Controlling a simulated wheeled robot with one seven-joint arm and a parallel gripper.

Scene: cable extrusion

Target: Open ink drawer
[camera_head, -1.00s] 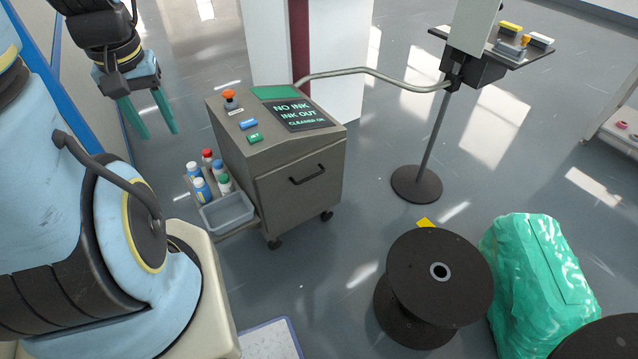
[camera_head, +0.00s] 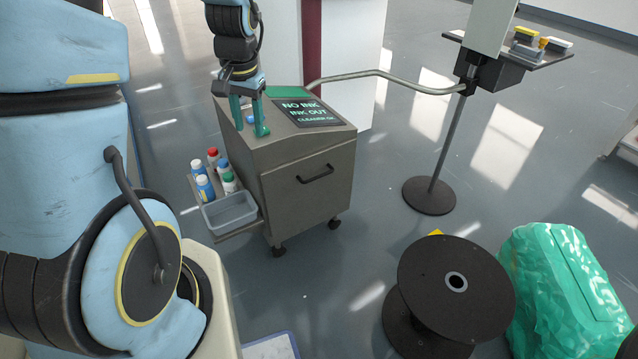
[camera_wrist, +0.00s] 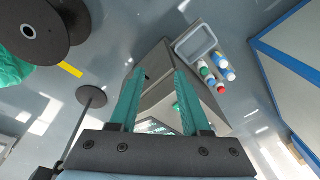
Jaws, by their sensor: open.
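The ink drawer (camera_head: 303,192) is the front panel of a grey wheeled cabinet (camera_head: 240,165). It looks closed, with a dark bar handle (camera_head: 316,174) near its top. A sign on the sloped top (camera_head: 306,112) reads "NO INK, INK OUT, CLEANER OK". My gripper (camera_head: 250,131) is open and empty, its green fingers pointing down in front of the cabinet's top left part. It is left of and higher than the handle. In the wrist view my gripper (camera_wrist: 154,100) has its two fingers apart, with the cabinet (camera_wrist: 155,62) between and beyond them. The fingers hide most of the top's buttons.
A side shelf holds a grey bin (camera_head: 230,212) and several bottles (camera_head: 204,188). A dark spool (camera_head: 430,275) and a green wrapped bundle (camera_head: 565,285) stand at front right. A bent pipe (camera_head: 390,75) runs behind to a stand (camera_head: 429,195). Floor before the drawer is clear.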

